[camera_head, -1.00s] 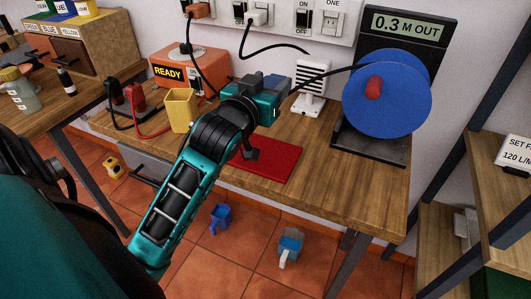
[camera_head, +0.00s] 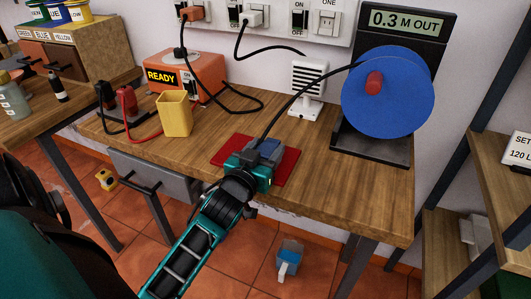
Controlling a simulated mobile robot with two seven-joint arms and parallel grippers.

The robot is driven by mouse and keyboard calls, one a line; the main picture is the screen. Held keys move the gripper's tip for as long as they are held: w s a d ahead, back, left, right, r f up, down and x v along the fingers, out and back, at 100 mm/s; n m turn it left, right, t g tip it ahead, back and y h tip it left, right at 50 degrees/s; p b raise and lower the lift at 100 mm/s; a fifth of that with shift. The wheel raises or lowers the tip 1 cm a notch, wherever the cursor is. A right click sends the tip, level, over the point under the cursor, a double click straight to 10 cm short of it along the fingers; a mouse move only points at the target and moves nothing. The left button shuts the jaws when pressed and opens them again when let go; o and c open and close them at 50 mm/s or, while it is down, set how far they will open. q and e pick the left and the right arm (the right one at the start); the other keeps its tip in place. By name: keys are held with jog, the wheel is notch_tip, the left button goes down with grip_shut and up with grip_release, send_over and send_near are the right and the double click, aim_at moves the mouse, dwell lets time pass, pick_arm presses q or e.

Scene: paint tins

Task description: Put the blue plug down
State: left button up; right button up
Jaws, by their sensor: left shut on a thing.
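My left gripper (camera_head: 264,151) is shut, low over the red mat (camera_head: 288,168) on the wooden bench. The black cable (camera_head: 290,101) from the blue reel (camera_head: 388,95) runs down into its jaws, where the blue plug is held. The plug itself is hidden by the gripper, and I cannot tell whether it touches the mat. The reel's display (camera_head: 408,20) reads 0.3 M OUT. My right gripper is not in view.
A yellow cup (camera_head: 174,115) and an orange box (camera_head: 183,75) marked READY stand left of the mat. A white slatted device (camera_head: 308,85) stands behind it. The bench (camera_head: 360,188) is clear right of the mat.

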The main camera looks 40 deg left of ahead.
pick_arm(q)
jog(key=shift+f, duration=0.15)
jog(key=o, duration=1.1)
jog(key=shift+o, duration=0.3)
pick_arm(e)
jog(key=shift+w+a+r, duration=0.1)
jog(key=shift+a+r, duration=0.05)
